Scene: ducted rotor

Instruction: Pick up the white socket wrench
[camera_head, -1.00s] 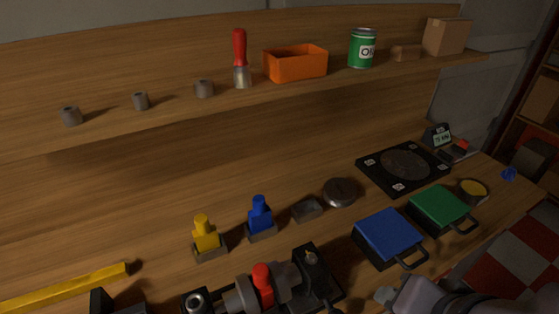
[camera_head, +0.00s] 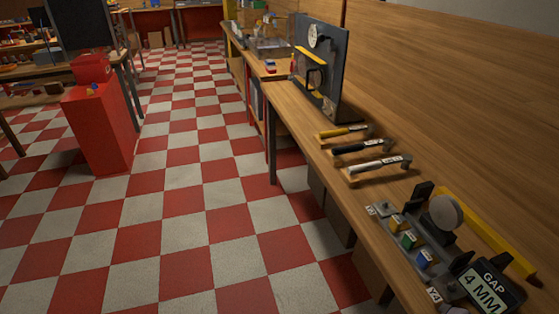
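Three wrench-like tools lie side by side on the wooden bench at right of centre in the head view. The nearest, with a pale handle, looks like the white socket wrench (camera_head: 380,164). A black-handled one (camera_head: 361,147) lies just beyond it, and a yellow-handled one (camera_head: 344,131) is farthest. They rest across small wooden supports. My gripper is not in view.
A dark upright panel with a dial (camera_head: 337,70) stands on the bench beyond the tools. Nearer are a fixture with coloured blocks (camera_head: 408,239), a yellow bar (camera_head: 485,230) and a "GAP 4 MM" display (camera_head: 487,283).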

